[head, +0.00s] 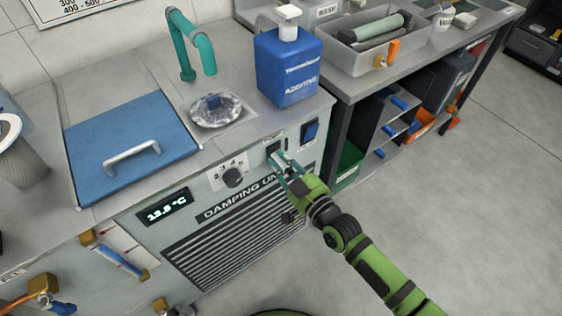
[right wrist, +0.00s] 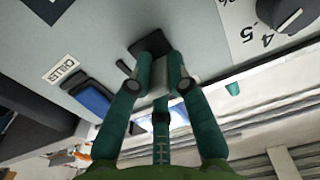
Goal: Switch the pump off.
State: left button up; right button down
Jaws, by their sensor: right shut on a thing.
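The damping unit's front panel (head: 205,200) carries a switch with a dark plate (head: 272,147), to the right of the numbered dial. My right gripper (head: 280,163) reaches this switch from below right. In the right wrist view, my right gripper's teal fingers (right wrist: 159,75) are shut on the switch's pale grey lever, in front of its black plate (right wrist: 152,45). The fingers hide part of the lever, and I cannot tell which way it is set. I cannot read a pump label. My left gripper is not in view.
A blue rocker switch (head: 310,131) sits right of the held switch. The dial (head: 233,177) is to the left, with a temperature display (head: 163,207) beyond. A blue additive bottle (head: 287,70) stands on the counter above. The floor at right is clear.

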jog(key=shift+d+f, duration=0.2)
jog(key=shift+f, duration=0.4)
jog(key=c, duration=1)
grip_release()
jog(key=shift+c, duration=0.2)
jog(key=shift+w+r, duration=0.1)
jog(key=shift+r, duration=0.1)
jog(key=v, duration=1.2)
jog(key=shift+d, duration=0.1)
